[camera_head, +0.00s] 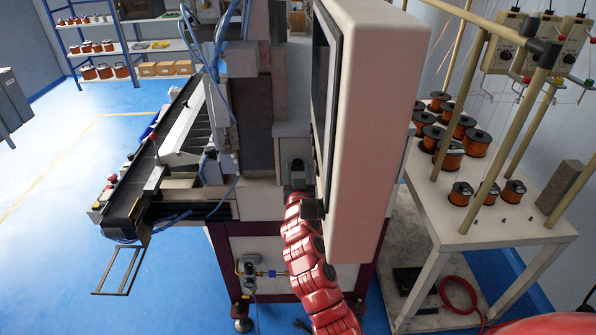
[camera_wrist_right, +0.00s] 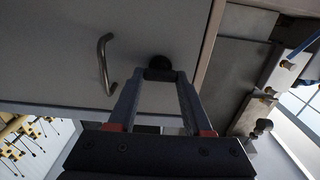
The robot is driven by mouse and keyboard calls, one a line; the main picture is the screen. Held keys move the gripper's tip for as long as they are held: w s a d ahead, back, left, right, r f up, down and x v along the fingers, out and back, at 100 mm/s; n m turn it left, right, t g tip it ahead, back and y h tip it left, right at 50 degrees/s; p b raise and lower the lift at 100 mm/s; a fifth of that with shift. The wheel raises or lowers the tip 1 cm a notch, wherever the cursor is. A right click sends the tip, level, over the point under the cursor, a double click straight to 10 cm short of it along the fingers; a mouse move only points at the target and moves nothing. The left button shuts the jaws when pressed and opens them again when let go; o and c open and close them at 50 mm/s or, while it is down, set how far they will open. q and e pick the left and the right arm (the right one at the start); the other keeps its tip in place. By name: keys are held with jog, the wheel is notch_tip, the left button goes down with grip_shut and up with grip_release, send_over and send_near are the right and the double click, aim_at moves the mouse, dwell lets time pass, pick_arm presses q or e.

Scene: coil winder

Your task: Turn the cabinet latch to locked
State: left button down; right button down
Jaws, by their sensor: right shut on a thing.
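In the right wrist view the cabinet door (camera_wrist_right: 60,50) is a plain grey panel with a bent metal handle (camera_wrist_right: 104,62). A dark round latch knob (camera_wrist_right: 159,62) sits near the door's edge, to the right of the handle. My right gripper (camera_wrist_right: 160,76) has its fingertips at the knob and is shut on it; the tips partly cover it, and I cannot tell which way the latch is turned. In the head view my red right arm reaches up to the machine, and the latch is not visible there. My left gripper is not in view.
In the head view a large pale box with a screen (camera_head: 365,130) stands close beside my right arm. A white table (camera_head: 500,225) with several copper spools (camera_head: 477,143) is at the right. A conveyor (camera_head: 128,205) is at the left, with open blue floor beyond.

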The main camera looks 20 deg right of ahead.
jog(key=n+b, duration=0.1)
jog(key=n, duration=0.2)
jog(key=shift+a+f+n, duration=0.1)
jog(key=shift+f+n, duration=0.05)
jog(key=shift+n, duration=0.25)
jog(key=n, duration=0.4)
jog(key=shift+a+n+b, duration=0.1)
jog(key=shift+n+b, duration=0.2)
jog(key=shift+b, duration=0.1)
jog(key=n, duration=0.4)
jog(key=shift+n, duration=0.3)
jog(key=n+p, duration=0.1)
jog(key=n, duration=0.3)
jog(key=shift+f+n, duration=0.1)
jog(key=shift+n, duration=0.3)
jog(key=shift+c, duration=1.6)
grip_release()
